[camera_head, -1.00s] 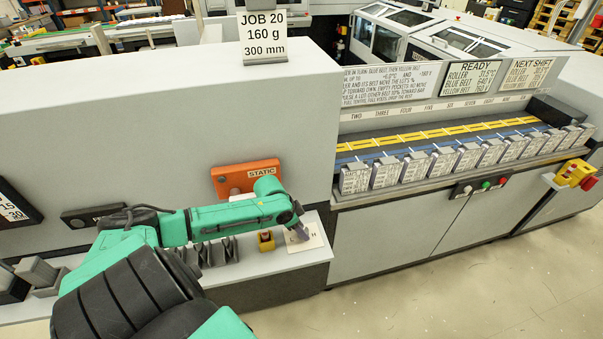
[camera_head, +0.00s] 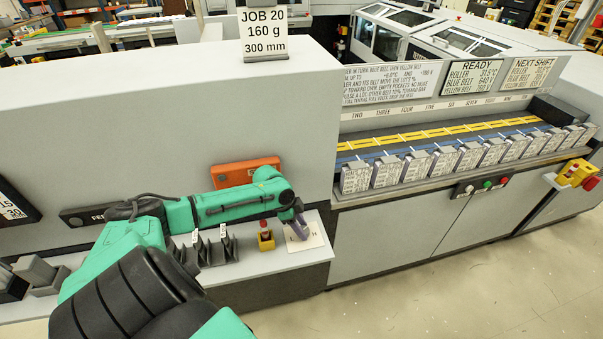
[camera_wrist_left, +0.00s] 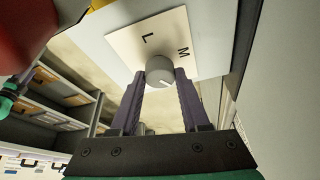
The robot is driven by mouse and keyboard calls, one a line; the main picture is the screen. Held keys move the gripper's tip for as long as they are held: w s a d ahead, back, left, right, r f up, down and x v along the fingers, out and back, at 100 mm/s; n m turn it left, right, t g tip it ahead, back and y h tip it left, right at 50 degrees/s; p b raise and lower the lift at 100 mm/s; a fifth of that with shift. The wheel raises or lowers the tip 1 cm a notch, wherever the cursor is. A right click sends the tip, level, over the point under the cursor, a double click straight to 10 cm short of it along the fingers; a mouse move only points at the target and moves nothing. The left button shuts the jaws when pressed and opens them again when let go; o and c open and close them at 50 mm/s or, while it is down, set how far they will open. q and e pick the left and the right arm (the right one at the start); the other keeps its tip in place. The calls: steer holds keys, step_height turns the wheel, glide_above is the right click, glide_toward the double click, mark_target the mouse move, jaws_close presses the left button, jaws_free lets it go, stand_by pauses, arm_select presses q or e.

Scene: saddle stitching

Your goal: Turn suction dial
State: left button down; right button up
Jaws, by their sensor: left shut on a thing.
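The suction dial is a round grey knob (camera_wrist_left: 160,70) on a pale plate (camera_wrist_left: 127,42) marked with L and M in the left wrist view. In the head view the plate (camera_head: 316,236) lies on the grey ledge, with an H visible, and my gripper hides the knob. My left gripper (camera_head: 298,232) reaches down onto the plate. In the left wrist view its two dark fingers (camera_wrist_left: 160,82) are shut on the knob, one on each side. A white pointer line shows on the knob's face, near its lower right. My right gripper is not in view.
A red button on a yellow box (camera_head: 266,238) stands just left of the plate. Dark grey upright holders (camera_head: 222,248) stand farther left. An orange box (camera_head: 240,172) is on the wall behind my arm. The ledge's front edge is close to the plate.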

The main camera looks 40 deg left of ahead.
arm_select(q)
steer(key=shift+c, duration=1.9)
jaws_free()
